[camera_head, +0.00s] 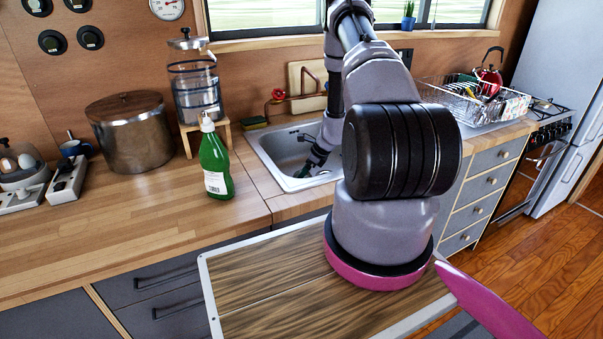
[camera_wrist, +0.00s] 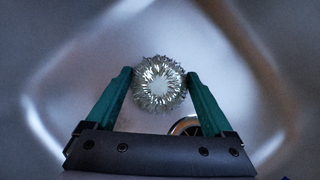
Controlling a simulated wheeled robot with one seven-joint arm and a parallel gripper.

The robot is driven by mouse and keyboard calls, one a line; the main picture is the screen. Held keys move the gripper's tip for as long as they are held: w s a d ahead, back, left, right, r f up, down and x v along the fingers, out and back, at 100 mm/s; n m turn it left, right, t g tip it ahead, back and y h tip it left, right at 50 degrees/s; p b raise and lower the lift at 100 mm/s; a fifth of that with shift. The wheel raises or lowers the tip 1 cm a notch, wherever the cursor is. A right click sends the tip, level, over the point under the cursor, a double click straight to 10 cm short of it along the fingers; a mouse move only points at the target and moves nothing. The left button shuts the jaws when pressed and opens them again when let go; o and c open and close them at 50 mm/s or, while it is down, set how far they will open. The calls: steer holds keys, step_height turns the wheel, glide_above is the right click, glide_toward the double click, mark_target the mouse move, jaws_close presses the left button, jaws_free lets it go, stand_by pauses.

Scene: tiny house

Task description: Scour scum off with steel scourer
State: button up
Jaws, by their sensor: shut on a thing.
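The steel scourer (camera_wrist: 158,84) is a round, shiny silver coil in the wrist view. My gripper (camera_wrist: 159,86) is shut on it, with a green finger against each side. Below the scourer lies the pale grey basin of the sink (camera_head: 268,150). In the head view my gripper (camera_head: 308,170) is down inside the sink, small and partly dark, and the scourer cannot be made out there. A round drain (camera_wrist: 186,127) shows partly behind the gripper's palm. I cannot make out scum on the basin, which looks blurred and dim.
A green bottle (camera_head: 214,162) stands on the counter left of the sink. A yellow-green sponge (camera_head: 254,122) lies behind the sink. A water dispenser (camera_head: 194,85) and steel pot (camera_head: 133,132) stand further left. A dish rack (camera_head: 470,98) is at right.

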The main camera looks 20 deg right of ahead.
steer(key=shift+s+d, duration=0.15)
steer(key=shift+s, duration=3.75)
steer(key=shift+a, duration=1.4)
steer(key=shift+w+a+r, duration=0.1)
steer(key=shift+w+a, duration=0.05)
steer(key=shift+w, duration=4.5)
steer(key=shift+w+d, duration=0.1)
steer(key=shift+d, duration=2.7)
steer(key=shift+s+f, duration=0.2)
steer(key=shift+s, duration=2.35)
steer(key=shift+s+d+r, duration=0.1)
steer(key=shift+s, duration=1)
steer(key=shift+s+d+r, duration=0.1)
steer(key=shift+s, duration=0.95)
steer(key=shift+w+a, duration=0.1)
steer(key=shift+w+a+r, duration=0.35)
steer(key=shift+w+a, duration=0.15)
steer(key=shift+w, duration=0.25)
steer(key=shift+w+a+r, duration=0.35)
steer(key=shift+w+a, duration=0.1)
steer(key=shift+w, duration=0.25)
steer(key=shift+w+a+r, duration=0.35)
steer(key=shift+w+a, duration=0.15)
steer(key=shift+w, duration=0.25)
